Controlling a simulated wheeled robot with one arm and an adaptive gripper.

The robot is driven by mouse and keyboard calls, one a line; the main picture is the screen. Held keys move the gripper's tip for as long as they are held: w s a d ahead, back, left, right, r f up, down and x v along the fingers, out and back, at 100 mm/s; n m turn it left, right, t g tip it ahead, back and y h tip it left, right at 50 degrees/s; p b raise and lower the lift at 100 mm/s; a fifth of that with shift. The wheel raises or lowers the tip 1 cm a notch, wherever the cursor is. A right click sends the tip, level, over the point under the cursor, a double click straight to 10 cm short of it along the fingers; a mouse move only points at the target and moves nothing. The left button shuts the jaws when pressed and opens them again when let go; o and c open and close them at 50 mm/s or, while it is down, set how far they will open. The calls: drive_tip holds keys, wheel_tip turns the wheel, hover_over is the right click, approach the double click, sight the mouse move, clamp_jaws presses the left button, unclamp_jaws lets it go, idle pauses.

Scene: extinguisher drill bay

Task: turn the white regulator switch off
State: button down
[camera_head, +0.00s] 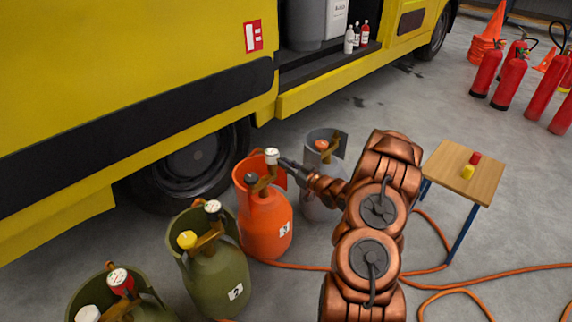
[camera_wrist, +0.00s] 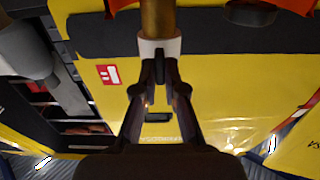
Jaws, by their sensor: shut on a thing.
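The white regulator switch (camera_head: 271,155) sits on the brass valve at the top of the orange gas cylinder (camera_head: 266,222). It is a short white cylinder with a dial-like face. My gripper (camera_head: 284,163) reaches it from the right and is shut on it. In the wrist view, the two dark fingertips (camera_wrist: 160,70) meet at the white switch (camera_wrist: 160,48), below a brass stem (camera_wrist: 158,18). Its turned position cannot be read. A black knob (camera_head: 250,178) sits on the same valve.
An olive cylinder (camera_head: 217,280) and another dark green one at the lower left carry other knobs. A grey cylinder (camera_head: 313,205) stands close behind my gripper. A yellow truck (camera_head: 120,60) is behind. A small wooden table (camera_head: 463,160) stands right; orange hose crosses the floor.

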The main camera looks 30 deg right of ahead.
drive_tip(key=shift+r+p, duration=0.1)
drive_tip(key=shift+p, duration=0.35)
drive_tip(key=m+p, duration=0.6)
drive_tip(key=m, duration=0.2)
drive_tip(key=m+p, duration=0.6)
drive_tip(key=m, duration=0.3)
drive_tip(key=shift+d+f+m, duration=0.2)
drive_tip(key=shift+m, duration=0.4)
drive_tip(key=c, duration=1.2)
unclamp_jaws()
drive_tip(key=shift+c, duration=0.2)
